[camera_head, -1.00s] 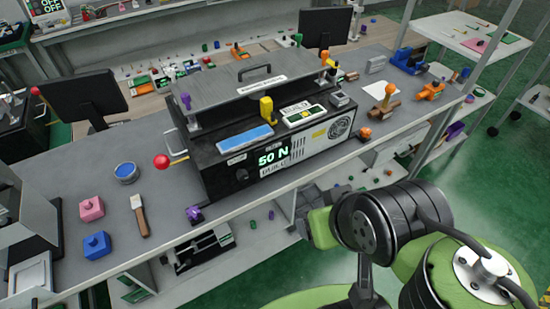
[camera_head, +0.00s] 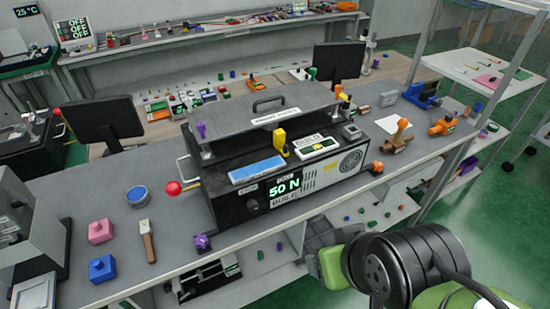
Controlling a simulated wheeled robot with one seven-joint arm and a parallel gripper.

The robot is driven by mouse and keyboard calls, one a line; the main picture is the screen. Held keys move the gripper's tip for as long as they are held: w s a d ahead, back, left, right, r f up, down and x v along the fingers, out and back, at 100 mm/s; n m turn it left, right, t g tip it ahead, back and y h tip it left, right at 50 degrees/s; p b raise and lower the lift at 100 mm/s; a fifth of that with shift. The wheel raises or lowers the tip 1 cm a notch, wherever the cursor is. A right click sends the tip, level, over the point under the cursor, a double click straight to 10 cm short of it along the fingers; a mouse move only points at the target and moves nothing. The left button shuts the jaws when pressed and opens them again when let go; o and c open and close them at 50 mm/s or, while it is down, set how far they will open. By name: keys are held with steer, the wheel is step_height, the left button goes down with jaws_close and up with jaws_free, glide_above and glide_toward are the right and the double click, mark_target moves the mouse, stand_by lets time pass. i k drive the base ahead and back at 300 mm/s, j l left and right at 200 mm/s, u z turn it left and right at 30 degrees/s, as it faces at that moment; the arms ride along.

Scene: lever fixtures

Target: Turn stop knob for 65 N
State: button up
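A black machine (camera_head: 228,207) with a grey top plate (camera_head: 265,118) stands on the long grey bench. Its front display (camera_head: 284,188) reads 50 N in green. A dark round knob (camera_head: 254,194) sits left of the display, under a small label too small to read; I cannot tell for certain that this is the stop knob. A red ball (camera_head: 173,188) on a lever sticks out at the machine's left side. My arm is folded at the lower right, in front of the bench and apart from the machine. I cannot make out my gripper's fingers.
A blue block (camera_head: 257,170), a yellow piece (camera_head: 279,143) and a white-green box (camera_head: 315,146) are on the machine's top. A shelf rack (camera_head: 478,73) stands right.

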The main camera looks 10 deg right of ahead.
mark_target(252, 205)
steer(key=j+u, duration=0.45)
steer(key=j, duration=1.05)
